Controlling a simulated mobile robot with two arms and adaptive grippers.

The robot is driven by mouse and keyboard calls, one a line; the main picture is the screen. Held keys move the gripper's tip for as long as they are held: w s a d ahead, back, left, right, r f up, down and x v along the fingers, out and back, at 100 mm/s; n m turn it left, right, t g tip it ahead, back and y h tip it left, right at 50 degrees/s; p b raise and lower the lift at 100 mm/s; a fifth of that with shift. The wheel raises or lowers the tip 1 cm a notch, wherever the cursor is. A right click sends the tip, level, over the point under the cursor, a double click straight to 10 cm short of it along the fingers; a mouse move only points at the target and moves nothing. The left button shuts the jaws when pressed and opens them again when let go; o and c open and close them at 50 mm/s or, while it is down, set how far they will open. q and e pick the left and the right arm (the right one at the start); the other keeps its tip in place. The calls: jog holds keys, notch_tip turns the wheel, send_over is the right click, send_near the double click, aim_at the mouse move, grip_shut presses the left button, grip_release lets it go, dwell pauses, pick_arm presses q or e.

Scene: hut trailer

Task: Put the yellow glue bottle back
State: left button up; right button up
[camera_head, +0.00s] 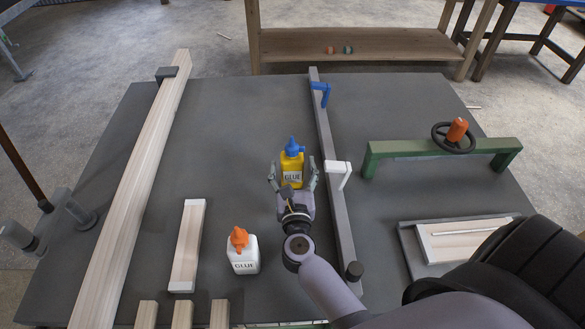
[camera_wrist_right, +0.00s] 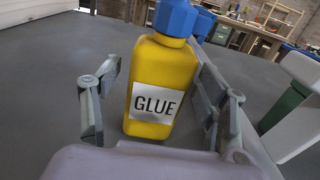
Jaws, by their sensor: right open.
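The yellow glue bottle (camera_head: 293,166) with a blue cap stands upright on the grey tabletop (camera_head: 235,110), left of the long grey rail. My right gripper (camera_head: 293,178) is around it from the near side, with a finger on each side. In the right wrist view the yellow bottle (camera_wrist_right: 160,85) fills the middle between the open fingers (camera_wrist_right: 155,110). A gap shows at the left finger; the right finger is close to the bottle, and I cannot tell if it touches. My left gripper is not in view.
A white glue bottle (camera_head: 243,252) with an orange cap stands nearer, left of my right arm. The grey rail (camera_head: 334,170) carries a blue handle (camera_head: 321,92) and a white bracket (camera_head: 340,172). A green frame (camera_head: 440,147) stands right. A long wooden beam (camera_head: 137,180) lies left.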

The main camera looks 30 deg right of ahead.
jog(key=shift+r, duration=0.15)
jog(key=b+v, duration=0.3)
jog(key=v, duration=0.8)
jog(key=shift+s, duration=0.1)
jog(key=shift+s+a, duration=0.2)
jog(key=shift+s, duration=0.15)
